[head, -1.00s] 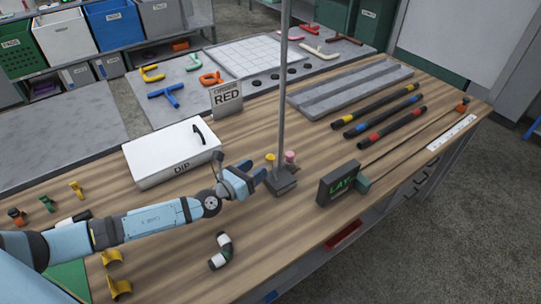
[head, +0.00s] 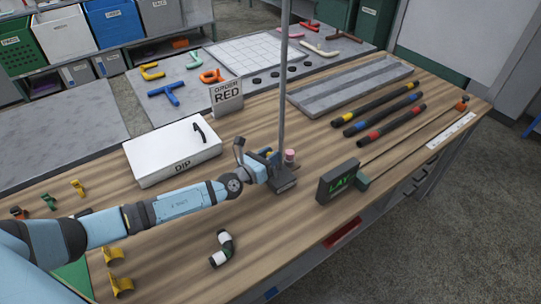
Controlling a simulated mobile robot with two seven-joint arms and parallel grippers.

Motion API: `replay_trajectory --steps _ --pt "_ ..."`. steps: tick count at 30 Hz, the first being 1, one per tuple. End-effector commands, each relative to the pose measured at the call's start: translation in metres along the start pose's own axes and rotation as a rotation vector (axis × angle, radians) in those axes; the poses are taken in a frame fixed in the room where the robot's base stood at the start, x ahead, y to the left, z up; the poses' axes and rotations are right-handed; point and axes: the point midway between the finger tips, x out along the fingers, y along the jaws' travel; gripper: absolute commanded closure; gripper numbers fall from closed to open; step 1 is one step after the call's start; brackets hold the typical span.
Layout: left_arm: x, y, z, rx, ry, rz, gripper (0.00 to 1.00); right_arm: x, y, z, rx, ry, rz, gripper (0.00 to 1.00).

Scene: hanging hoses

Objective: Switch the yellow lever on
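A grey block (head: 285,186) stands on the wooden bench at the foot of a tall grey post (head: 281,100). A pink-topped lever (head: 290,156) rises at the block's right side. My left gripper (head: 273,166) is at the block's left side, against or very near it. It covers the place of the yellow lever, of which at most a trace shows above the fingers. I cannot tell whether the fingers are open or touch the lever. My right gripper is not in view.
A white DIP box (head: 172,155) and a RED sign (head: 226,97) stand behind my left arm. A dark display box (head: 338,182) with green letters is right of the block. A black-and-white elbow hose (head: 222,248) lies in front. Banded hoses (head: 390,119) lie at the right.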

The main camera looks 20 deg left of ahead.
Motion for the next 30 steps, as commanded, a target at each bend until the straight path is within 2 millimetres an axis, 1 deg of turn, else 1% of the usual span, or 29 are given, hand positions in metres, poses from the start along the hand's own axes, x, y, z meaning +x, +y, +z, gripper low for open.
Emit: replay_trajectory --steps 8,14,20,30 --pt "0.0 -0.001 0.0 0.01 -0.002 0.0 1.0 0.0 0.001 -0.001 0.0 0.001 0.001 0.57" --pt "-0.001 -0.006 0.0 0.072 -0.015 -0.003 1.0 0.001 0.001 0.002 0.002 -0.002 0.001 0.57" --pt "-0.004 -0.017 0.0 0.206 -0.042 -0.008 1.0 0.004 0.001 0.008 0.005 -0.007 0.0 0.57" --pt "-0.008 -0.041 -0.003 0.507 -0.101 -0.02 1.0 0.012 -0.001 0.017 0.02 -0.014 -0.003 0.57"
